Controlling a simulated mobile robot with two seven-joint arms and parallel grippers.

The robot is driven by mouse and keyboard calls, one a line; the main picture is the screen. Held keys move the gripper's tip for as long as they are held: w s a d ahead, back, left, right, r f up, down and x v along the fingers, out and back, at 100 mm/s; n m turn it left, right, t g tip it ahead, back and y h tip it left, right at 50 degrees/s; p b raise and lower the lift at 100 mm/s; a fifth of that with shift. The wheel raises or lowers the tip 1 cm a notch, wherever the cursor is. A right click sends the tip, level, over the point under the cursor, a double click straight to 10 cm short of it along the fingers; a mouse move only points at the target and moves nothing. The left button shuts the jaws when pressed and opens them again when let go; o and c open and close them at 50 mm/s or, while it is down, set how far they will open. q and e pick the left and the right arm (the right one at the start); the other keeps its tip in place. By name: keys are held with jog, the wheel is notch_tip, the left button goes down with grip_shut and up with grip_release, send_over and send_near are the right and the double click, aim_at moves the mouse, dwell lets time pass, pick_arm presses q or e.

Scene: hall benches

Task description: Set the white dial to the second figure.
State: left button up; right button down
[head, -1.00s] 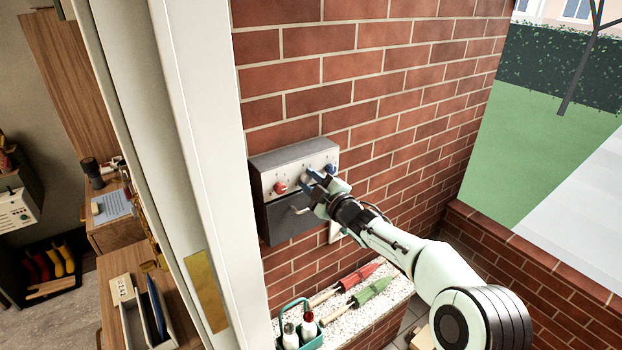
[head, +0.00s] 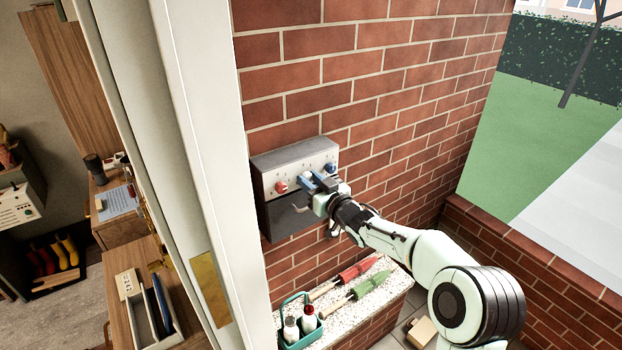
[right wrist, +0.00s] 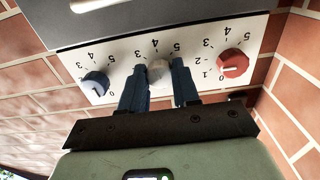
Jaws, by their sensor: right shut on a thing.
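A grey control box (head: 290,158) with a white front panel (right wrist: 118,57) hangs on the brick wall. The white dial (right wrist: 159,72) sits in the middle of the panel, between a blue dial (right wrist: 96,83) and a red dial (right wrist: 233,63). My right gripper (head: 312,182) is at the panel, shut on the white dial. In the right wrist view its two blue fingers (right wrist: 160,86) stand on either side of the dial. They hide some of its figures, and I cannot read its setting. My left gripper is not in view.
Below the box, a pale ledge (head: 333,318) holds red and green folded umbrellas (head: 362,280) and a teal caddy (head: 300,338) with bottles. A white post (head: 205,150) stands close left of the box. Open lawn lies at the right.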

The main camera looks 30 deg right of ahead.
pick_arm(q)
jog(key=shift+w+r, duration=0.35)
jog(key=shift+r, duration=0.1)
pick_arm(e)
jog(key=shift+m, duration=1.3)
pick_arm(q)
jog(key=shift+p, duration=0.3)
pick_arm(e)
jog(key=shift+m, duration=0.3)
jog(key=c, duration=0.8)
grip_release()
jog(key=shift+s, duration=0.25)
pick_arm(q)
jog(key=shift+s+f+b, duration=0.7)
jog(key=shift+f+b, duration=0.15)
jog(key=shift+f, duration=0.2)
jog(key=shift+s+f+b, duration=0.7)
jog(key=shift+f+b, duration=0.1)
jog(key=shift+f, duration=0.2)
pick_arm(e)
jog(key=shift+s+d, duration=0.15)
jog(key=shift+s, duration=2)
jog(key=shift+s+d, duration=0.2)
jog(key=shift+s, duration=1.95)
jog(key=shift+s+d, duration=0.15)
jog(key=shift+s, duration=2)
